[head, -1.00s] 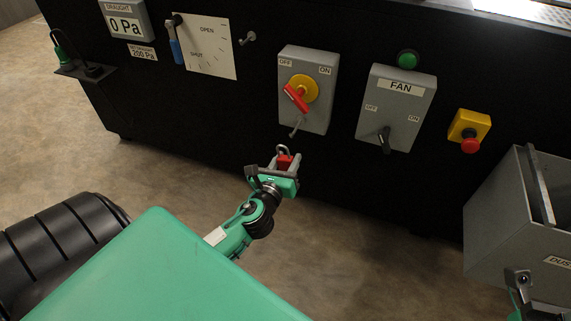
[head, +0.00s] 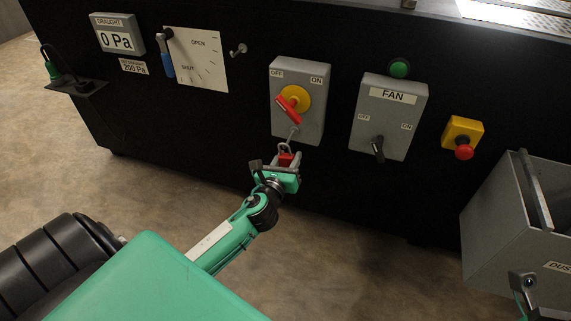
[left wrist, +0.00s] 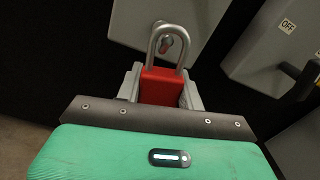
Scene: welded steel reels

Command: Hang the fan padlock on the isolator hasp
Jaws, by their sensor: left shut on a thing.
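The fan padlock has a red body (left wrist: 160,86) and a steel shackle (left wrist: 152,48). My left gripper (head: 286,161) is shut on the red body (head: 285,160), shackle upward. The isolator (head: 312,112) is a grey box with a red handle on a yellow disc, turned toward OFF. Its steel hasp (head: 293,134) hangs at the lower edge, right at the shackle top. In the left wrist view the hasp end (left wrist: 167,41) appears inside the shackle loop; whether it passes through, I cannot tell. Part of my right gripper (head: 523,283) shows at lower right; its jaws are unclear.
The FAN switch box (head: 393,118) with a green lamp (head: 399,68) is right of the isolator. A yellow box with a red button (head: 463,153) is farther right. A grey dust bin (head: 510,222) stands at the right. An empty hook (head: 238,50) is left of the isolator.

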